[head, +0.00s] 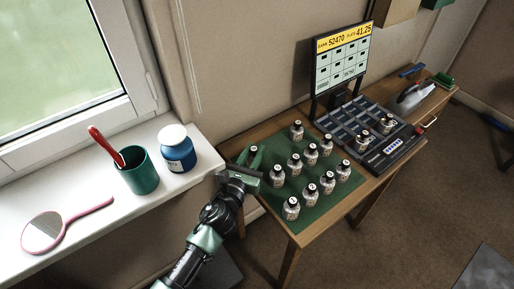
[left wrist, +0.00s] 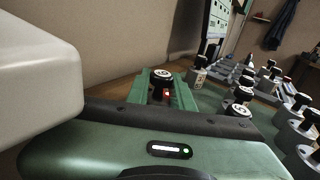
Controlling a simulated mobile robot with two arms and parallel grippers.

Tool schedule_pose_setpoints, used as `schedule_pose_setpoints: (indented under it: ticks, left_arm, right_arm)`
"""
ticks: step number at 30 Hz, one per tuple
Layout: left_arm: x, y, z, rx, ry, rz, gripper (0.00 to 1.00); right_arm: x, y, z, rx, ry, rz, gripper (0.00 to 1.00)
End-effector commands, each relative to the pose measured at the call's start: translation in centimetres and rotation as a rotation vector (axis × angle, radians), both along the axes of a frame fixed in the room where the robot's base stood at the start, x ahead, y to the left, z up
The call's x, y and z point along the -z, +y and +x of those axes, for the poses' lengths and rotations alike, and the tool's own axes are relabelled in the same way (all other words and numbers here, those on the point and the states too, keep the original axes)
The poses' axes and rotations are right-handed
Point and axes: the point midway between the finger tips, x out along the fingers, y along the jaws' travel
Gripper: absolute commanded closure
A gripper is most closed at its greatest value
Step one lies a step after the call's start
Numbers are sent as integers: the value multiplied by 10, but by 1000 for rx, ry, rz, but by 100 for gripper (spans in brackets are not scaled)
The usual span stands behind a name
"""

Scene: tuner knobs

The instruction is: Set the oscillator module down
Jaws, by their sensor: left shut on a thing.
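My left gripper (head: 250,160) is at the left edge of the green mat (head: 305,217). It is shut on an oscillator module (left wrist: 162,82), which has a black knob with a white top and a small red light and sits between the green fingers in the left wrist view. Whether its base touches the mat is hidden. Several similar grey modules with black knobs (head: 291,208) stand upright on the mat to the right of the gripper. Two modules (head: 362,142) stand in the dark slotted rack (head: 338,123) at the back. My right gripper is not in view.
A display panel (head: 342,65) stands behind the rack. A white spray-like bottle (head: 412,97) is at the table's far right. The windowsill at left holds a green cup (head: 139,173), a blue jar (head: 177,152) and a pink mirror (head: 45,230). The mat's front left is clear.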

Motion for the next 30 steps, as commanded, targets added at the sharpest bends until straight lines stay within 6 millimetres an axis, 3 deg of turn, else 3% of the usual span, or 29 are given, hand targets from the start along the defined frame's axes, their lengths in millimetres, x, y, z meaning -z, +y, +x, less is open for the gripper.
schedule_pose_setpoints:
  ticks: [4,6,17,18,20,30]
  left_arm:
    - [-1,-9,23,1,-3,-2,100]
    - [8,-9,22,1,1,-1,100]
    - [9,-9,22,1,0,0,100]
    - [8,-9,21,1,1,0,69]
    - [8,-9,21,1,1,0,56]
    - [5,-8,21,1,0,0,56]
  right_arm:
    - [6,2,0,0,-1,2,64]
    - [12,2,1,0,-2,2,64]
    - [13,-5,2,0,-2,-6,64]
    - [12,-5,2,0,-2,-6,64]
    - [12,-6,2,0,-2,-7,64]
    - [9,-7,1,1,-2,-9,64]
